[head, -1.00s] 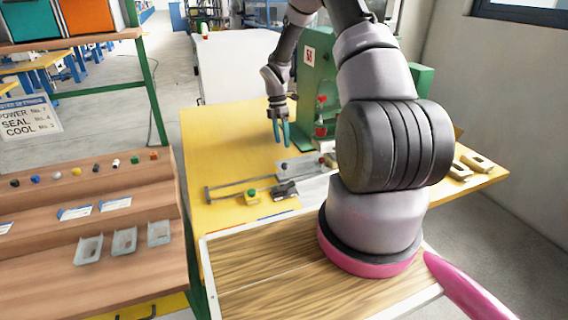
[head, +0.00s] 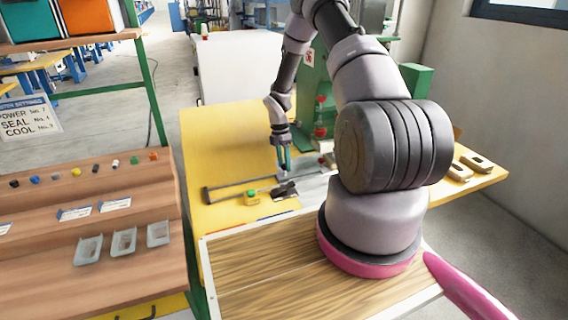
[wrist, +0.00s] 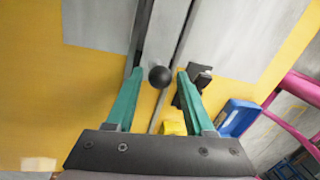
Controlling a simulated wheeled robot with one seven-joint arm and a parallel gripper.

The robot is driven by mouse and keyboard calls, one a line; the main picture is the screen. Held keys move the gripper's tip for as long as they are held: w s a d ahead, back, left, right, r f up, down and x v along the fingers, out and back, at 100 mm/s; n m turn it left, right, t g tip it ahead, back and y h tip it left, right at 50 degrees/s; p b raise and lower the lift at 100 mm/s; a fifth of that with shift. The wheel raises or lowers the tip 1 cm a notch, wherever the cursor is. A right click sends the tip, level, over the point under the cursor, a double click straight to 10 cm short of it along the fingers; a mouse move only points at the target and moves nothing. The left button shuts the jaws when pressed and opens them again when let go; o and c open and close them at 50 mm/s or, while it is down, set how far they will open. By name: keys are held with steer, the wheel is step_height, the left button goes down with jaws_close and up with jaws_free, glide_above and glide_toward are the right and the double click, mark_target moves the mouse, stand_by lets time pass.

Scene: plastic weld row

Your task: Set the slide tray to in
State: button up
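My gripper (head: 285,168) is low over the yellow table, its teal fingers pointing down. In the wrist view my gripper (wrist: 160,73) is open, with a round black knob (wrist: 159,77) showing between the fingertips. Whether the fingers touch the knob cannot be told. The slide tray appears to be the grey metal plate (wrist: 210,40) with rails beside the knob. In the head view the grey plate (head: 314,186) lies partly behind my arm, in front of the green machine (head: 322,95). How far in or out it stands is unclear.
A yellow block with a green button (head: 252,195) and a dark part (head: 284,190) stand near the table front. A blue bin (wrist: 237,118) is right of my fingers in the wrist view. A shelf with small trays (head: 123,242) is at left.

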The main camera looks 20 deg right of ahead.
jaws_close()
stand_by(1.2)
